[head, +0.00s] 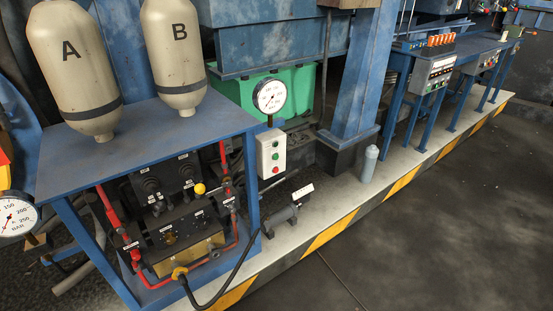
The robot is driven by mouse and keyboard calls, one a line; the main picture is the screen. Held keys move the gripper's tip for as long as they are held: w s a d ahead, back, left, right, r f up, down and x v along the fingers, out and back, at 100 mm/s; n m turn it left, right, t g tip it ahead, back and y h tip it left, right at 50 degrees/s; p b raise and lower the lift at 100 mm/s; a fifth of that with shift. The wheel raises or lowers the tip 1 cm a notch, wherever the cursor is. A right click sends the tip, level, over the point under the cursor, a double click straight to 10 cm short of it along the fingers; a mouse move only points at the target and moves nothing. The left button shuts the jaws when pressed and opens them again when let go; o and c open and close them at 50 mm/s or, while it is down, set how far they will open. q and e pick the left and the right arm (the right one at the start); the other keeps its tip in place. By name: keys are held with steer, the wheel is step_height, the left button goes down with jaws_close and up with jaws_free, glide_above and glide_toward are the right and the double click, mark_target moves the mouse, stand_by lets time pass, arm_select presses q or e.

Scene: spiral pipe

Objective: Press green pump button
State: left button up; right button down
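A white button box (271,153) stands upright to the right of the blue table frame, just below a round pressure gauge (269,96). On its face are several small round buttons in a column. The green button (275,157) sits in the middle, with a red button (275,170) below it. The top one is too small to make out clearly. Neither of my grippers shows in the head view, and nothing touches the box.
Tanks A (72,75) and B (174,50) stand on the blue table (140,140), with black valve blocks and red pipes below. A grey cylinder (370,164) stands on the striped ledge. The dark floor (430,220) at right is clear.

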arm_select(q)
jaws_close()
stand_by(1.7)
